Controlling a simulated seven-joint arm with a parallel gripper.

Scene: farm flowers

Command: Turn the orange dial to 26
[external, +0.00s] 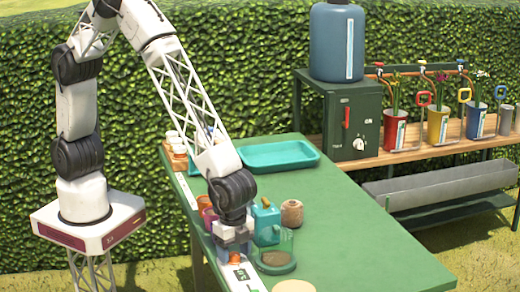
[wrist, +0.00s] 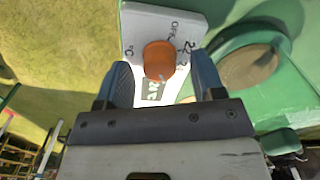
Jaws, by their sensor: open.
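The orange dial (wrist: 159,60) sits on a white panel (wrist: 140,22) with printed marks, among them "OFF" and "°C", in the wrist view. My gripper (wrist: 163,78) is open, its two blue fingers either side of the lower part of the dial, with a gap to each side. In the external view my gripper (external: 233,248) points down over the device at the table's near left edge. A small dark display (external: 240,273) shows on the device, too small to read for certain. The dial's pointer is not clear, and the gripper hides much of the dial in the external view.
A clear round container with brown contents (external: 275,258) stands close right of my gripper. A teal can (external: 265,222) and a twine roll (external: 292,213) are behind it. A teal tray (external: 280,156) lies farther back. The green table's right side (external: 370,240) is free.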

